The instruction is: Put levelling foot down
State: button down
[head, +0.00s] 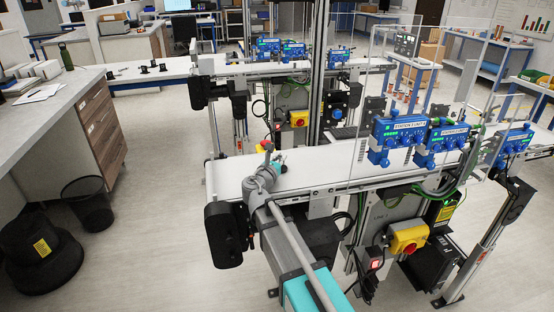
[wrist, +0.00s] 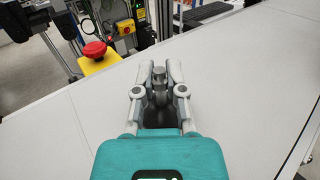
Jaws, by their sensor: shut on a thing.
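My gripper (wrist: 159,72) is shut on the levelling foot (wrist: 158,88), a small grey piece between the two fingers in the wrist view. A dark round part shows below it between the finger bases; I cannot tell whether it belongs to the foot. In the head view my gripper (head: 276,164) is over the near end of the white conveyor belt (head: 232,178). The foot is hard to make out there. The belt also fills much of the wrist view (wrist: 235,100). I cannot tell whether the foot touches the belt.
A red emergency stop on a yellow box (wrist: 94,50) stands beside the belt's edge. Blue sensor units (head: 398,136) and clear panels line the belt farther right. A second conveyor (head: 240,68) runs behind. The belt around my gripper is bare.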

jog(key=shift+f, duration=0.2)
jog(key=c, duration=0.7)
grip_release()
jog(key=shift+r, duration=0.25)
jog(key=v, duration=1.2)
